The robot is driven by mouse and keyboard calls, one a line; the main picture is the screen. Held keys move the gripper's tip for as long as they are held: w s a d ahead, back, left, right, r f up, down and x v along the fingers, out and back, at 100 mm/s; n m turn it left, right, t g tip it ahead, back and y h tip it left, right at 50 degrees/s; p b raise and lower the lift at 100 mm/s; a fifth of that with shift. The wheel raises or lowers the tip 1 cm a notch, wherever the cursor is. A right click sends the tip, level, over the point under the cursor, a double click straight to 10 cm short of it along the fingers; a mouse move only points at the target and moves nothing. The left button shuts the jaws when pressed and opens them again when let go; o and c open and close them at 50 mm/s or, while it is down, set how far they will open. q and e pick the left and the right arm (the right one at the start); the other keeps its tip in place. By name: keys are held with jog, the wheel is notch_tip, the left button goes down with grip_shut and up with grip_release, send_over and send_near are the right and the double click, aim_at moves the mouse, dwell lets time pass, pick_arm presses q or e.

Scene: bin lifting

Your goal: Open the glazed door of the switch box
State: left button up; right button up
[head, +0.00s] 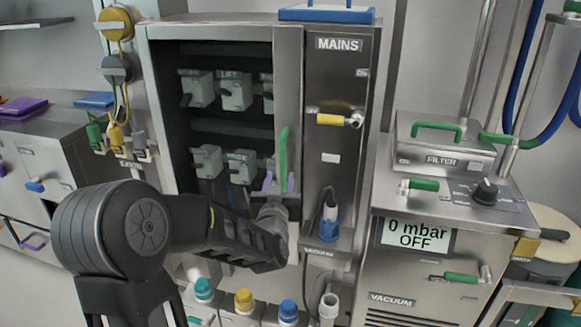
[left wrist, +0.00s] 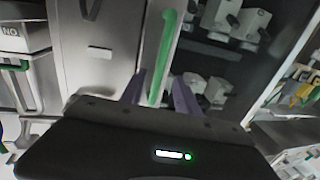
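The switch box's glazed door (head: 288,80) appears shut, with switches showing behind the dark pane. Its upright green handle (head: 283,150) is on the right side of the door frame; it also shows in the left wrist view (left wrist: 163,50). My left gripper (head: 278,181) is at the handle's lower end. Its two purple fingers stand apart, one on each side of the handle, with gaps visible in the left wrist view (left wrist: 160,92). Whether a finger touches the handle cannot be told. My right gripper is not in view.
Right of the door is the MAINS panel (head: 338,85) with a yellow-handled lever (head: 332,119) and a blue plug (head: 330,217). Further right stands the vacuum unit (head: 375,262) with the filter box (head: 440,141). Colored-capped bottles (head: 244,300) stand below the door.

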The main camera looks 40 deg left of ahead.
aim_at(283, 167)
pick_arm(q)
jog(key=x, duration=0.7)
jog(key=shift+w+a+f, duration=0.1)
jog(key=shift+w+a, duration=0.1)
jog(key=shift+w, duration=0.15)
jog(key=shift+c, duration=0.6)
grip_shut()
dwell(0.7)
